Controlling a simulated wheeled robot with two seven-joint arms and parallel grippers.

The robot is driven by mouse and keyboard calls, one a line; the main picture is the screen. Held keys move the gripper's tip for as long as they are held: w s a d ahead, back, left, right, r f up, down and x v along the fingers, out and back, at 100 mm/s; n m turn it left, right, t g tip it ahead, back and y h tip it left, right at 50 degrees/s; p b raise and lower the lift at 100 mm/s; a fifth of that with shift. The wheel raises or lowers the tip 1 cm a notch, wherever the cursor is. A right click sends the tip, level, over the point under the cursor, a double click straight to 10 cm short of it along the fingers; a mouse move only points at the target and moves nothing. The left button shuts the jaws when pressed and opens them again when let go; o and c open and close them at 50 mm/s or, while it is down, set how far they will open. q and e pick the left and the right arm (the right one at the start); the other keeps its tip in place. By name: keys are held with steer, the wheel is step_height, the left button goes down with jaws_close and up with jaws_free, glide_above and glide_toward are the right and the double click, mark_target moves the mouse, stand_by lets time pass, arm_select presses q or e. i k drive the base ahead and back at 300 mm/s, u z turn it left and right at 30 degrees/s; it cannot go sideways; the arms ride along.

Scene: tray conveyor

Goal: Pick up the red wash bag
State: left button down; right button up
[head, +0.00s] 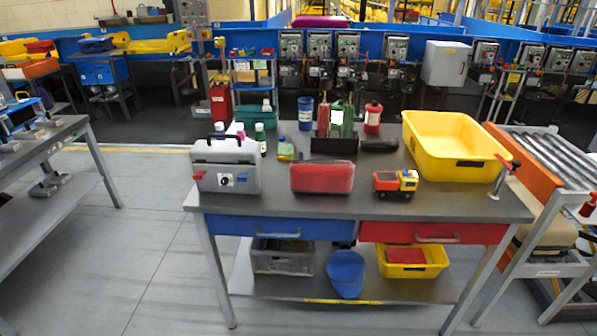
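The red wash bag (322,178) lies on the grey workbench (365,206), close to its front edge and near the middle. It is a rounded red oblong with a darker edge. A grey toolbox (226,165) stands to its left with a gap between. A red and yellow toy truck (395,183) stands to its right, also apart from it. Neither of my grippers is in view, and nothing touches the bag.
Behind the bag are a dark caddy with bottles (334,143), a blue tub (305,113) and small bottles. A yellow tray (455,140) sits at the right beside a roller conveyor (560,155). Open floor (150,260) lies left of the bench.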

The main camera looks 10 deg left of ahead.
mark_target(333, 177)
steer(key=u, duration=0.45)
steer(key=i, duration=0.9)
steer(key=z, duration=0.35)
